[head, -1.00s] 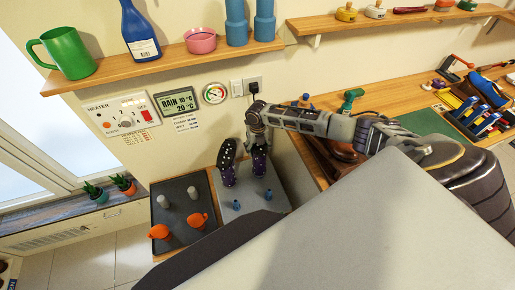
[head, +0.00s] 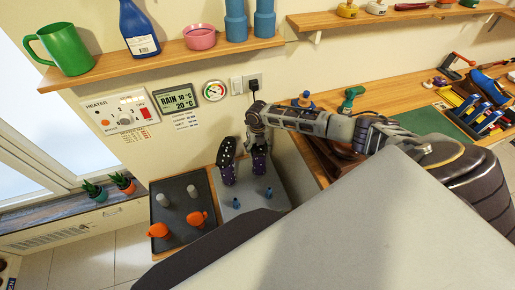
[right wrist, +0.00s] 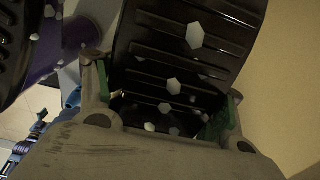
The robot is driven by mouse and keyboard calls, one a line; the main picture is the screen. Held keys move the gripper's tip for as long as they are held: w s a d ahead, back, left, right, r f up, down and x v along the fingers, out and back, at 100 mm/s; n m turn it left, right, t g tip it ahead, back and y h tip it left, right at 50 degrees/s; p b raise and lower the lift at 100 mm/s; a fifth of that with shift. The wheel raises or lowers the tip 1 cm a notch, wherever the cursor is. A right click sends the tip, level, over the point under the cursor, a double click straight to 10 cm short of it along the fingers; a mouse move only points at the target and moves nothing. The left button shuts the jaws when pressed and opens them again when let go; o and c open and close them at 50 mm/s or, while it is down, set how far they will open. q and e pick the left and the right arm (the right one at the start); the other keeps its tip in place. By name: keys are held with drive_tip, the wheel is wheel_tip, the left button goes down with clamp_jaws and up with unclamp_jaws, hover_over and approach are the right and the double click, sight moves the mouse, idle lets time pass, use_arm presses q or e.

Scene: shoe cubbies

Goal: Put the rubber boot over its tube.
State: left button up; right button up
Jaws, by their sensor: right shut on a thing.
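Two dark purple boots with pale spots show upside down, soles up, at the back of the grey tray (head: 227,211). The left boot (head: 228,162) stands free of my grippers. My right gripper (head: 257,138) is shut on the right boot (head: 260,163), at its upper end. In the right wrist view the fingers (right wrist: 165,105) close around that boot's black ribbed sole (right wrist: 175,55), with the other boot (right wrist: 65,45) at upper left. Any tube under the boots is hidden, so I cannot tell whether the held boot is around one. My left gripper is out of view.
The wall is close behind; a wooden worktop (head: 315,160) stands to the right.

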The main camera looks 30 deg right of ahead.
drive_tip(key=shift+f+b, duration=0.3)
drive_tip(key=shift+f, duration=0.2)
drive_tip(key=o, duration=1.4)
drive_tip(key=shift+c, duration=0.2)
drive_tip(key=shift+r, duration=6.05)
